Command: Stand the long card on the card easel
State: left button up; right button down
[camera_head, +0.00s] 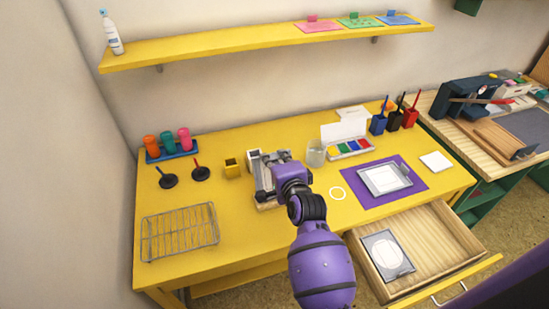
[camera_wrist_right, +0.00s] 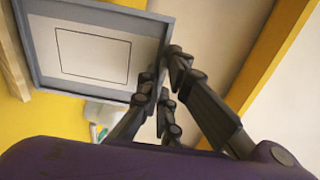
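My right gripper (camera_head: 272,172) is over the middle of the yellow table, at a grey stand with a wooden base (camera_head: 266,202) that may be the card easel. The gripper and arm hide much of this stand. In the right wrist view, the fingers (camera_wrist_right: 168,80) are close together beside the right edge of a grey-framed white panel (camera_wrist_right: 92,50) with a black rectangle outline. I cannot identify the long card for sure; a white card (camera_head: 436,161) lies flat at the table's right. My left gripper is out of view.
A wire rack (camera_head: 180,231) is at the left. Two dark stampers, a yellow cup (camera_head: 233,168), a glass (camera_head: 316,153) and a paint box (camera_head: 350,147) stand around the gripper. A clipboard lies on a purple mat (camera_head: 362,198). The open drawer (camera_head: 425,240) juts out in front.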

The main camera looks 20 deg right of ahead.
jog(key=c, duration=1.9)
grip_release()
jog(key=shift+o, duration=0.2)
